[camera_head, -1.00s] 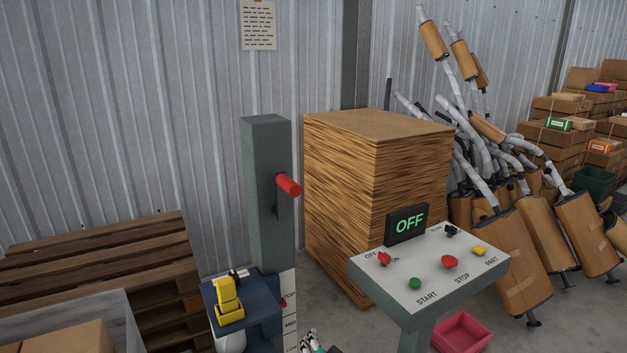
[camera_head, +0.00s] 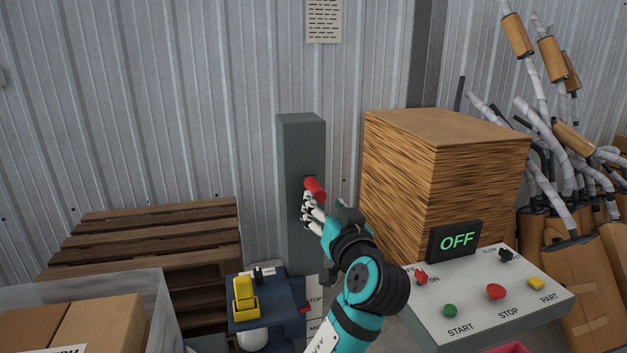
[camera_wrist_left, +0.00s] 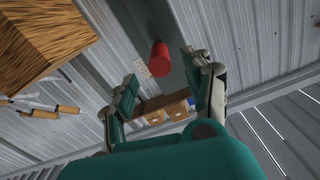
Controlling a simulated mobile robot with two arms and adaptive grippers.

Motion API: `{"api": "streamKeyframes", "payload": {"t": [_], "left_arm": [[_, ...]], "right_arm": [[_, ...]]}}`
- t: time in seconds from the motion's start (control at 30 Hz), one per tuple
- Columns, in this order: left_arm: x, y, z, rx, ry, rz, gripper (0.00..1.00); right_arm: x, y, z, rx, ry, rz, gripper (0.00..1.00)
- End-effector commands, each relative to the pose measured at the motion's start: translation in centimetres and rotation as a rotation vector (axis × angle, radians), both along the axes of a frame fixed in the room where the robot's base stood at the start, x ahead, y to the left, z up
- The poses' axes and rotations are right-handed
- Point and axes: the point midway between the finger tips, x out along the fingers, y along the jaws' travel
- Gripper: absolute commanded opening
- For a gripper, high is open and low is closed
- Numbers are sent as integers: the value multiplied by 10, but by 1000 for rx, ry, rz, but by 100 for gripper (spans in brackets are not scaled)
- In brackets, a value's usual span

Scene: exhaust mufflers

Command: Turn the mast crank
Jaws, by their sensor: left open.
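The mast (camera_head: 302,145) is a grey-green upright post against the corrugated wall. Its crank has a red handle (camera_head: 315,187) sticking out on the post's right side, near mid-height. My left gripper (camera_head: 309,207) is at the handle, just below it in the head view, and hides the lower part of the crank. In the left wrist view the red handle (camera_wrist_left: 160,59) lies ahead, between and beyond the two open fingers (camera_wrist_left: 160,72). I cannot tell whether a finger touches it. My right gripper is not in view.
A control panel (camera_head: 470,295) with an OFF display (camera_head: 455,241) stands right of my arm. A blue stand (camera_head: 262,312) with a yellow part (camera_head: 245,297) is at the mast's foot. Pallets (camera_head: 150,245) and a crate (camera_head: 165,310) are left.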

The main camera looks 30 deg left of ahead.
Motion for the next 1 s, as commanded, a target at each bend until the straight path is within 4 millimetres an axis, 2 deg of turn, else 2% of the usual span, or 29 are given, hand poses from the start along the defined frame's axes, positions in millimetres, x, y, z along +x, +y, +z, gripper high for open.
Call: {"api": "streamKeyframes", "payload": {"t": [0.03,0.2,0.4,0.6,0.87,0.9,1.0], "left_arm": [[7,10,4,5,1,5,51],[31,38,4,4,3,3,51],[52,62,3,3,2,1,51],[62,73,1,1,1,0,51],[63,74,-1,-1,-1,-1,51],[63,74,-1,-1,-1,-1,50],[63,74,0,0,0,-1,37]], "right_arm": [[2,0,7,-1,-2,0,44],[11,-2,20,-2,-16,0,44],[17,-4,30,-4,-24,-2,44],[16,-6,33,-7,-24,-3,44],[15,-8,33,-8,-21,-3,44],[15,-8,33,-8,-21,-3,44],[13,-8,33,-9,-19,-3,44]]}}
